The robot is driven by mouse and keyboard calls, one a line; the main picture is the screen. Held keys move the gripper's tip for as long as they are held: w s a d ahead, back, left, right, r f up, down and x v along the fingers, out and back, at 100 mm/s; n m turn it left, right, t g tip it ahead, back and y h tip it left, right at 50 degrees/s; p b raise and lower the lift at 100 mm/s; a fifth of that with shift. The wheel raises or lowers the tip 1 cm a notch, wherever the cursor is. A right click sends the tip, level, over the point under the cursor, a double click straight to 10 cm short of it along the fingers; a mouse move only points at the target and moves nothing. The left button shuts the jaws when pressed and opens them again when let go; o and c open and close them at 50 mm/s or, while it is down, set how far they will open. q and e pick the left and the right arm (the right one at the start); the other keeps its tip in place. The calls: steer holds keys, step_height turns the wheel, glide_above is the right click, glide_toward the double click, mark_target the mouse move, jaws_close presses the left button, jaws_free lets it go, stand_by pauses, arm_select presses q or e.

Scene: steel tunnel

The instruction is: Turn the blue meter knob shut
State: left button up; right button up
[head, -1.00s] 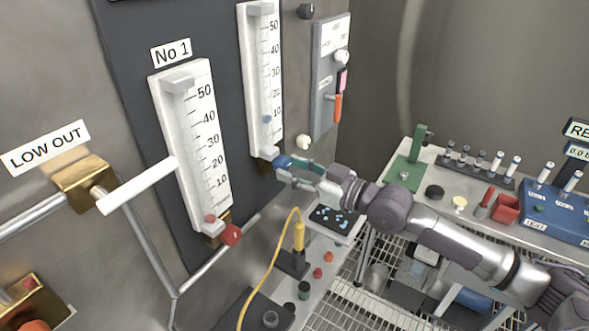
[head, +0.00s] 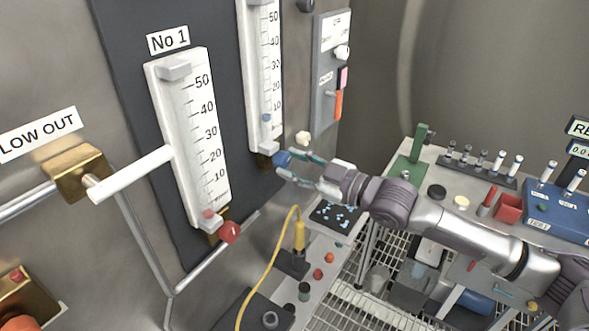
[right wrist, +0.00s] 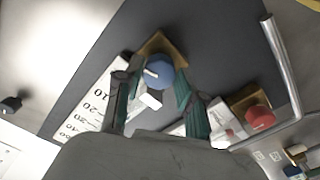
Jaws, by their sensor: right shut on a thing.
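The blue knob (head: 282,158) sits at the foot of the farther white meter (head: 264,80), on a brass block. My right gripper (head: 287,166) is shut on the knob. In the right wrist view the round blue knob (right wrist: 159,72) shows a white mark on its face, with one finger of my right gripper (right wrist: 155,82) at either side. A small blue float (head: 267,118) shows low in the meter's scale. My left gripper is not in view.
The No 1 meter (head: 190,140) with its red knob (head: 230,232) stands to the left. A white valve handle (head: 130,176) juts out nearer. A bench with a green stand (head: 410,165) lies right.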

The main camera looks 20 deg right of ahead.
steer(key=n, duration=0.7)
steer(key=shift+d+r+p, duration=0.1)
steer(key=shift+r+p, duration=0.05)
steer(key=shift+p, duration=0.15)
steer(key=n, duration=0.4)
steer(key=shift+n+p, duration=0.45)
steer(key=shift+n, duration=1.15)
steer(key=o, duration=1.1)
steer(key=shift+o, duration=0.2)
